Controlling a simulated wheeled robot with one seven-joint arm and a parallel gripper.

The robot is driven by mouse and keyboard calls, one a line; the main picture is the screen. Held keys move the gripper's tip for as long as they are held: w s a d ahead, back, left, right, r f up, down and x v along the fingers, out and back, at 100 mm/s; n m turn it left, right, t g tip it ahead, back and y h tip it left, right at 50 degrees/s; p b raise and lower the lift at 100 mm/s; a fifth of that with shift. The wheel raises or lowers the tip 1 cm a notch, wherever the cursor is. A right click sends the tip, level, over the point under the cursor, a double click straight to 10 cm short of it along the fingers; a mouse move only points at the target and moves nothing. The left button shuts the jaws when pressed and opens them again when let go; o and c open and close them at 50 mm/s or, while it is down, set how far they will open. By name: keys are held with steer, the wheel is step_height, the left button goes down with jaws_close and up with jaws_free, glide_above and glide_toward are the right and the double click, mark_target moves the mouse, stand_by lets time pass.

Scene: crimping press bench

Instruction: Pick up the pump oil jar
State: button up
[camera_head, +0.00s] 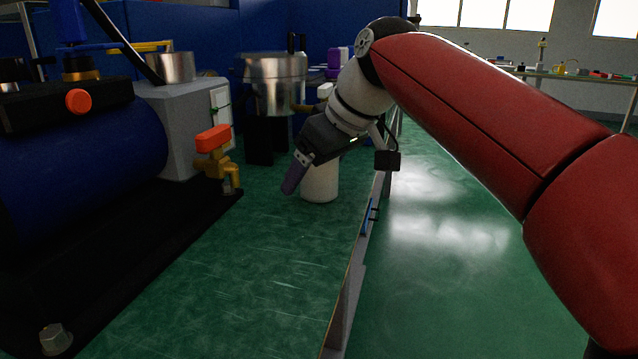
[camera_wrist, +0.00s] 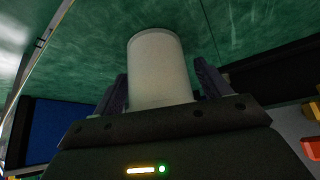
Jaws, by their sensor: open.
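A pale, whitish cylindrical jar (camera_head: 321,183), which I take for the pump oil jar, stands upright on the green bench top near its right edge. My gripper (camera_head: 291,187) is tilted down in front of it and hides its upper part in the head view. In the wrist view the jar (camera_wrist: 158,68) shows between my two dark fingers, one on each side. The fingers are open, with a visible gap at least on the right side. I cannot tell whether either finger touches the jar.
A blue tank machine (camera_head: 85,165) on a black base with orange-topped valves (camera_head: 213,140) fills the left. A metal pot (camera_head: 273,82) on a black stand is behind the jar. The front bench top (camera_head: 265,270) is clear. The bench edge drops to the floor at right.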

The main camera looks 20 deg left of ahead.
steer(key=c, duration=1.2)
steer(key=shift+r, duration=0.15)
steer(key=shift+c, duration=0.2)
